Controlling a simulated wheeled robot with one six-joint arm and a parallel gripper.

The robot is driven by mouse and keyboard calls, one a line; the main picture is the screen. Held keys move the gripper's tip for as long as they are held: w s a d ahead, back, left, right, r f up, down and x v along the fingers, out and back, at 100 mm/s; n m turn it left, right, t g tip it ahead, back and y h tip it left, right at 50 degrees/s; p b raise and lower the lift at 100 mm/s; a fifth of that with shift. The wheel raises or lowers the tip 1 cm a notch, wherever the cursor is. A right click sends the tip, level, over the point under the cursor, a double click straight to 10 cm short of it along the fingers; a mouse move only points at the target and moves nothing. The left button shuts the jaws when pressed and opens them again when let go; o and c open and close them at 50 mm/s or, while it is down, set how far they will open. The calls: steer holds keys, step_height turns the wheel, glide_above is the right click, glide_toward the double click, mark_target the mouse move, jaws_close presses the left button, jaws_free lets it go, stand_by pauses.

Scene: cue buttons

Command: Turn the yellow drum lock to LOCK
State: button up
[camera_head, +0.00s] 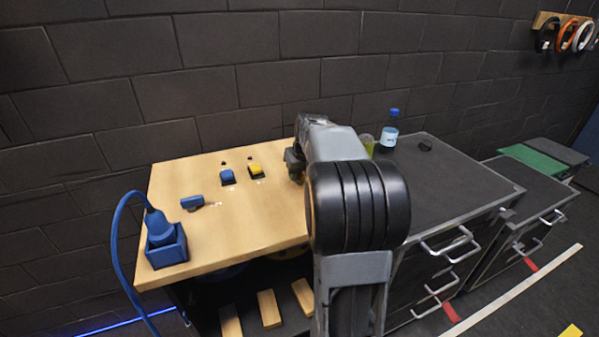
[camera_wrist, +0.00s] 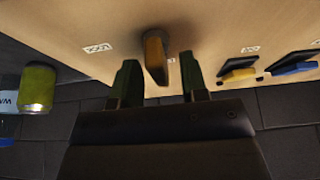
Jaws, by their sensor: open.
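The yellow drum lock (camera_wrist: 155,58) shows in the wrist view as an upright yellow piece with a dark top edge on the wooden bench top (camera_wrist: 210,25). A small white label (camera_wrist: 98,48) lies to its left; its print is too small to read. My gripper (camera_wrist: 160,75) is open, with one dark green finger on each side of the yellow piece and a gap on both sides. In the head view my gripper (camera_head: 294,165) is low over the bench's right part, and my arm hides the drum lock there.
A yellow rocker (camera_head: 255,168) and a blue rocker (camera_head: 227,176) sit left of my gripper. A blue handle (camera_head: 192,202) and a blue plug in a socket box (camera_head: 165,245) are further left.

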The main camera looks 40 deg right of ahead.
jaws_close()
steer(key=shift+m, duration=0.4)
steer(key=m, duration=0.2)
steer(key=m+h, duration=0.1)
steer(key=m, duration=0.1)
steer(key=shift+g+h+p, duration=0.3)
steer(key=shift+g, duration=0.1)
steer(key=m+g+h, duration=0.1)
steer(key=m, duration=0.3)
steer(key=shift+d+m+b, duration=0.1)
steer(key=shift+m+b, duration=0.2)
steer(key=m+g, duration=0.2)
steer(key=m, duration=0.2)
steer(key=shift+s+h, duration=0.1)
steer(key=shift+h, duration=0.3)
steer(key=shift+s+m+g, duration=0.1)
steer(key=shift+m+g, duration=0.7)
steer(key=shift+m, duration=1.7)
